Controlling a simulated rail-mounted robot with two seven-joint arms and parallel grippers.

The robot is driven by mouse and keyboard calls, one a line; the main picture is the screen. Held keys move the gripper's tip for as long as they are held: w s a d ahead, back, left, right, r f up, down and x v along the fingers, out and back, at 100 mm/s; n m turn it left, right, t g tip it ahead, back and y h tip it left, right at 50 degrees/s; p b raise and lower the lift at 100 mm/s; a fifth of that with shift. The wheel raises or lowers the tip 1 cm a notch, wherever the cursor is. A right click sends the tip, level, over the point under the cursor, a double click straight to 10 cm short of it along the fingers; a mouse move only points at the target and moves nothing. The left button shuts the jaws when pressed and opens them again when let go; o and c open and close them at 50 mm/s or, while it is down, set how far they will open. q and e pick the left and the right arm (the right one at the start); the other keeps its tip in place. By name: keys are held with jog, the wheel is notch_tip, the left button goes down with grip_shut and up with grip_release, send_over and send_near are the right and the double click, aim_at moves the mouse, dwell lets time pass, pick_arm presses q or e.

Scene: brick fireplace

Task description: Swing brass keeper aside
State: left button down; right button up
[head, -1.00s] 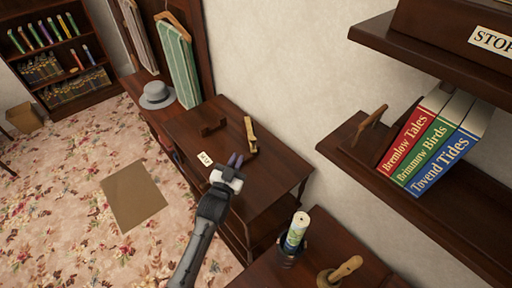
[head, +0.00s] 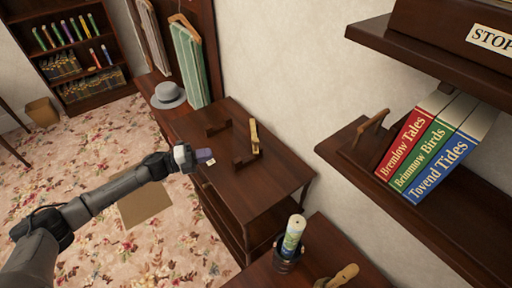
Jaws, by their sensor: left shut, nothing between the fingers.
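A brass-coloured piece (head: 254,137), which looks like the keeper, stands on the dark wooden cabinet top (head: 265,180) near the wall. Two dark wooden rests, a far one (head: 217,128) and a near one (head: 246,160), are beside it. My left gripper (head: 206,155) is shut and empty at the cabinet's left edge, left of the keeper and apart from it. It partly covers a small white label (head: 210,162). My right gripper is not in view.
A wall shelf (head: 340,150) with three books (head: 432,148) juts out at the right. A candle-like cylinder (head: 293,236) and a wooden-handled tool (head: 342,276) stand on the nearer surface. A grey hat (head: 168,96) lies beyond the cabinet. Carpet is open at left.

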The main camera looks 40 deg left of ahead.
pick_arm(q)
jog(key=p+x, duration=0.2)
jog(key=x, duration=1.1)
jog(key=shift+w+d+m, duration=0.3)
jog(key=shift+f, duration=0.1)
